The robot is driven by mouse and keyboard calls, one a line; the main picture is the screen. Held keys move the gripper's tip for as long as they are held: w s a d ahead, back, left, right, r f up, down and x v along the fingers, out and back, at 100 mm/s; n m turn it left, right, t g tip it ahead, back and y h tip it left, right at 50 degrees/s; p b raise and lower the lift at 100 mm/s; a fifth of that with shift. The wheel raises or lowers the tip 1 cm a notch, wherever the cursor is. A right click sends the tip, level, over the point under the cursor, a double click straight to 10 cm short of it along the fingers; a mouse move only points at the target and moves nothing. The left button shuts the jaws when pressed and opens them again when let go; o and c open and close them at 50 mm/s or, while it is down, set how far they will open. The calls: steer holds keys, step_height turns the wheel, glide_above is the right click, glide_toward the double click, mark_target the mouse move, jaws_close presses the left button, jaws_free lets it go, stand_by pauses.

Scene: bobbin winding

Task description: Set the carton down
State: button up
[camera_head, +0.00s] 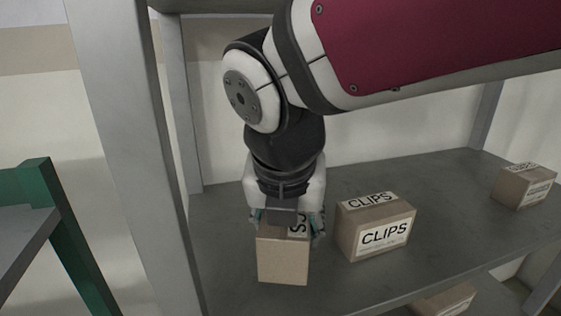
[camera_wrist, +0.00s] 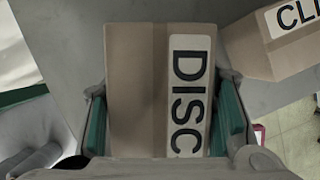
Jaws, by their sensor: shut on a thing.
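A brown carton (camera_head: 283,262) with a white label is between the fingers of my gripper (camera_head: 287,222) in the head view. In the wrist view the label on the carton (camera_wrist: 137,85) reads "DISC". The two green-padded fingers of my gripper (camera_wrist: 165,122) are shut on its sides. The carton is over the left part of the grey shelf (camera_head: 350,280), near its front. Whether its underside touches the shelf I cannot tell.
A carton marked CLIPS (camera_head: 375,228) stands just right of the held carton, with a narrow gap. Another carton (camera_head: 524,185) stands at the far right. A grey rack post (camera_head: 130,130) rises close on the left. The shelf between the right cartons is clear.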

steer(key=shift+f+b, duration=0.3)
steer(key=shift+f, duration=1.25)
steer(key=shift+f, duration=0.15)
steer(key=o, duration=1.2)
steer(key=shift+o, duration=0.2)
